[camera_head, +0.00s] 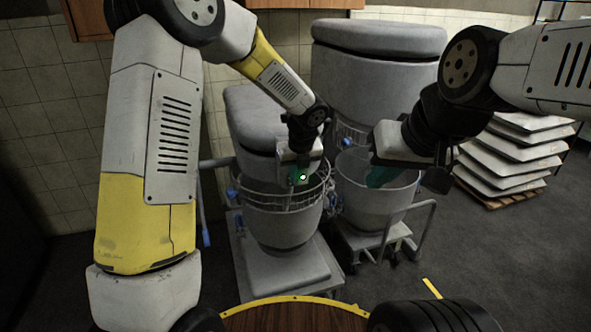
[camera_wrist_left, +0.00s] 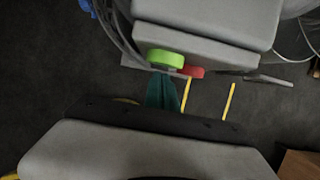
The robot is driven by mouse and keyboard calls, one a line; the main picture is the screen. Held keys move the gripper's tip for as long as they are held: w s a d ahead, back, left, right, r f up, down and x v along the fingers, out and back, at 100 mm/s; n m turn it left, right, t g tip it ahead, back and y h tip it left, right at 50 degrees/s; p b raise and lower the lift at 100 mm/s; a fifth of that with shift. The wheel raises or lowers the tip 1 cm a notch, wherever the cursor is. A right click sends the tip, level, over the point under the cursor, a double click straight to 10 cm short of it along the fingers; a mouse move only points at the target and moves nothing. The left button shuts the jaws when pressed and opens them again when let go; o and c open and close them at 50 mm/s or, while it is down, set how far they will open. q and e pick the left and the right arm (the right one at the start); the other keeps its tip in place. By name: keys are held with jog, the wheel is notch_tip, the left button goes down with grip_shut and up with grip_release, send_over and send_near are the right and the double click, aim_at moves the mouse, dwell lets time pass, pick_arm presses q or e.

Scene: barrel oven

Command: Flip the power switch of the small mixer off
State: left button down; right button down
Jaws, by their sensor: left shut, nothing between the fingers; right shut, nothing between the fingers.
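The small mixer (camera_head: 262,118) stands at the centre left, with its grey head above a bowl (camera_head: 283,225). My left gripper (camera_head: 303,172) is in front of the mixer's head, just above the bowl's wire guard. A small bright green spot shows at its fingers. In the left wrist view, a green round button (camera_wrist_left: 165,57) and a red one (camera_wrist_left: 193,72) sit on the grey body's edge. The teal fingers of my left gripper (camera_wrist_left: 163,90) are shut, close to the green button; contact is unclear. My right gripper (camera_head: 383,176) is shut, over the larger bowl. The power switch cannot be identified for certain.
A larger mixer (camera_head: 378,70) stands behind to the right, with its wheeled bowl (camera_head: 365,205) below. Stacked pale boards (camera_head: 515,160) lie on a pallet at the right. A round wooden surface (camera_head: 293,318) is at the bottom.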

pick_arm(q)
jog(key=shift+w+a, duration=0.1)
jog(key=shift+w, duration=0.15)
jog(key=shift+r, duration=0.15)
jog(key=shift+r, duration=0.7)
